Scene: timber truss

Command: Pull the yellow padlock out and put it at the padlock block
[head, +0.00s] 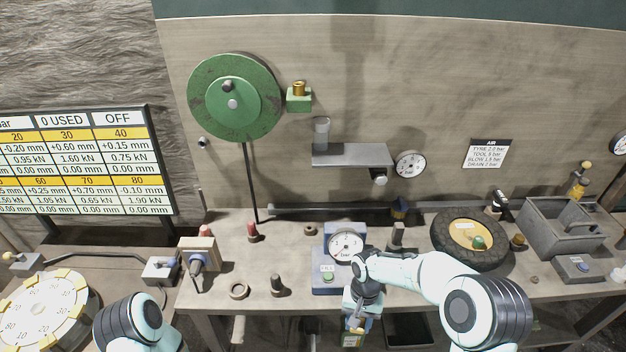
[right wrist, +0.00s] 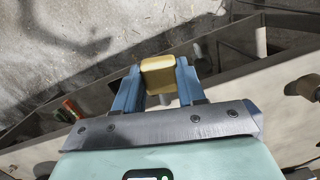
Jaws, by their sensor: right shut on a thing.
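My right gripper (head: 353,333) points down in front of the bench's front edge, below the blue gauge stand. In the right wrist view its two blue fingers (right wrist: 157,82) are shut on the yellow padlock (right wrist: 158,73). A grey metal pin or shackle shows beneath the padlock, between the fingers. In the head view the padlock (head: 352,341) shows only as a small yellow patch at the fingertips. I cannot tell for certain which thing is the padlock block. Part of my left arm shows at the lower left; its gripper is outside the picture.
The blue gauge stand (head: 325,282) is close behind my right wrist. A tyre (head: 452,256) and a grey open box (head: 540,229) stand to the right. A green wheel (head: 215,82) hangs on the wall.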

